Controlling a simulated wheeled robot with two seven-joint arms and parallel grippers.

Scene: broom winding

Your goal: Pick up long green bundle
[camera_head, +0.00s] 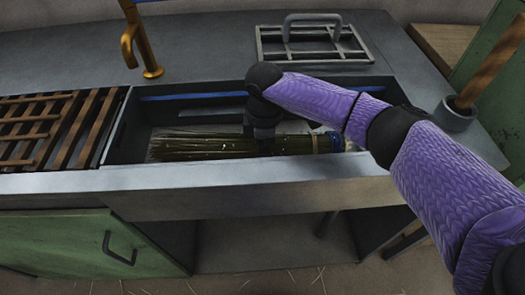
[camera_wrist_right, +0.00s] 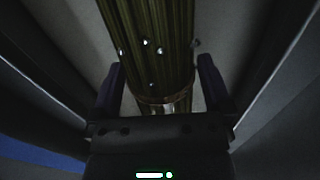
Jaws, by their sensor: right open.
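The long green bundle (camera_head: 200,147) lies lengthwise in the grey sink basin, with loose strands at its left end, a tan band and a blue-banded right end. My right gripper (camera_head: 264,143) reaches down from above onto its middle-right part and hides a piece of it. In the right wrist view, the bundle (camera_wrist_right: 158,45) runs between the two fingers of my right gripper (camera_wrist_right: 161,84). The fingers are apart, one on each side, with gaps visible beside the bundle. A tan band shows near the palm. My left gripper is not in view.
The basin's front rim (camera_head: 230,178) runs close in front of the bundle. A brass tap (camera_head: 141,45) stands behind left. A wooden slatted rack (camera_head: 45,128) lies at left, a metal rack (camera_head: 312,43) behind. A grey cup (camera_head: 455,113) with a wooden stick stands at right.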

